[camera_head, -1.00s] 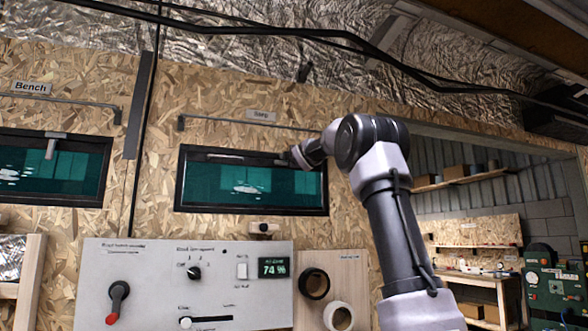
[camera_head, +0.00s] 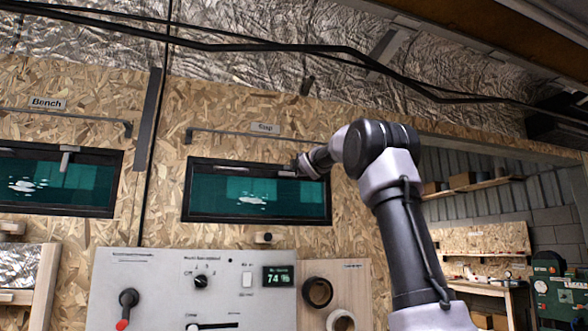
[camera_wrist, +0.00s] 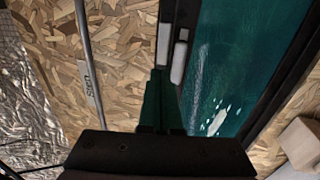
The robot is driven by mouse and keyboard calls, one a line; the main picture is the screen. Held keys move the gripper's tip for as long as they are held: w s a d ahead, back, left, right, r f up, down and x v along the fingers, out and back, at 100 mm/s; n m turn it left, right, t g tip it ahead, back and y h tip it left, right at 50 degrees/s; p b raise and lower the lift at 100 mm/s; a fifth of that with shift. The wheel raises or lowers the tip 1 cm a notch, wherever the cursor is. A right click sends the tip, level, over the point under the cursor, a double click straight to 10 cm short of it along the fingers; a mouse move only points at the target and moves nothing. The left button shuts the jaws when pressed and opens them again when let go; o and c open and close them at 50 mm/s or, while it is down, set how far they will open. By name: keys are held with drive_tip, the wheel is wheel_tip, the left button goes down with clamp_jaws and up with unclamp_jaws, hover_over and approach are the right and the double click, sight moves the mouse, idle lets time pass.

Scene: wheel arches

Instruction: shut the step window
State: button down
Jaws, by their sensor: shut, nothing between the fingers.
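The step window (camera_head: 255,218) is a wide teal pane in a black frame, under a small label plate (camera_head: 265,128) that reads "Step" in the wrist view (camera_wrist: 90,84). It looks flush or nearly flush with the wall; I cannot tell whether a small gap remains. A pale grey handle (camera_wrist: 180,55) sits at the pane's upper edge in the wrist view. My gripper (camera_head: 298,166) is at the window's top right corner. In the wrist view its shut, dark fingers (camera_wrist: 160,76) point at the frame beside the handle. I cannot tell whether they touch it.
A thin grey rail (camera_head: 230,134) runs along the wall above the window. The bench window (camera_head: 55,180) is to the left. A control panel (camera_head: 190,290) and a wooden board (camera_head: 350,285) with rolls sit below. An opening to a workshop is at right.

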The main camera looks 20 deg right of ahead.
drive_tip(key=r+v, duration=0.2)
drive_tip(key=v, duration=0.7)
drive_tip(key=s+a+f+m+g, duration=0.3)
drive_tip(key=s+f+m, duration=0.4)
drive_tip(key=s+f, duration=0.6)
drive_tip(key=s+a+f+m+g+y, duration=0.1)
drive_tip(key=s+a+f+m+g, duration=0.2)
drive_tip(key=s+f, duration=1)
drive_tip(key=s+a+f+m+g+y, duration=0.1)
drive_tip(key=s+a+f+m+g, duration=0.2)
drive_tip(key=s+f+m+g, duration=0.4)
drive_tip(key=s+f+m, duration=0.5)
drive_tip(key=s+f, duration=0.1)
drive_tip(key=f, duration=0.3)
drive_tip(key=shift+g, duration=0.3)
